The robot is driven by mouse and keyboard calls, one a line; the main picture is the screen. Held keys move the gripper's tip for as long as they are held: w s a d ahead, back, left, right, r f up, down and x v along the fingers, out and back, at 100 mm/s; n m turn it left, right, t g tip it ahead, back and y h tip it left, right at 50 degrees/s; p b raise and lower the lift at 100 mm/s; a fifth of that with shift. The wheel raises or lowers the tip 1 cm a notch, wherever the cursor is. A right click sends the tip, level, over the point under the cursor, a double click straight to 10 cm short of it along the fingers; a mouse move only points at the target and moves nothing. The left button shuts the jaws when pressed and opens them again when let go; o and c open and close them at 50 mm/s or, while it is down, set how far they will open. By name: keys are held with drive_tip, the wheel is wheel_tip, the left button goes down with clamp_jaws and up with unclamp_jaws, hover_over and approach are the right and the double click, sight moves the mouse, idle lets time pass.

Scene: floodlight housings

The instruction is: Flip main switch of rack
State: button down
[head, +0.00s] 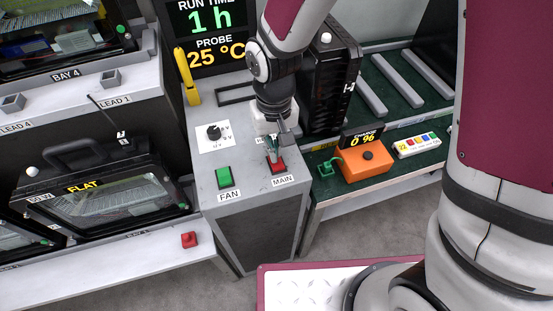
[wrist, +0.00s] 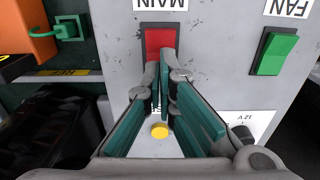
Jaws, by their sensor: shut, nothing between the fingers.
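The main switch is a red rocker (head: 277,166) on the grey rack's top, above a label reading MAIN. It also shows in the wrist view as a red rocker (wrist: 159,42), partly hidden at its lower edge by my fingertips. My gripper (head: 274,150) points down at the switch from above. In the wrist view my gripper (wrist: 164,70) is shut and empty, with its tips over or against the near part of the red rocker; I cannot tell whether they touch it.
A green FAN switch (head: 224,177) sits left of the red one, with a black dial (head: 214,132) behind it. An orange charger box (head: 366,164) stands on the green-topped bench at right. A black housing (head: 331,80) stands behind my gripper. A floodlight housing marked FLAT (head: 105,190) is at left.

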drive_tip(key=shift+r+p, duration=1.9)
drive_tip(key=shift+r, duration=1.15)
drive_tip(key=s+d+r+m+t, duration=0.1)
drive_tip(key=s+d+r, duration=0.1)
drive_tip(key=d+r, duration=0.4)
drive_tip(key=s+d+r+m+t, duration=0.1)
drive_tip(key=s+d+r, duration=0.1)
drive_tip(key=d+r, duration=0.5)
drive_tip(key=s+d+r+m+t, duration=0.1)
drive_tip(key=s+d+r+t, duration=0.1)
drive_tip(key=s+d+r, duration=0.3)
drive_tip(key=shift+s+d+r+t, duration=0.2)
drive_tip(key=shift+s+r+t, duration=0.2)
drive_tip(key=shift+s+r, duration=2.45)
drive_tip(key=shift+s+f, duration=0.7)
drive_tip(key=shift+f, duration=0.05)
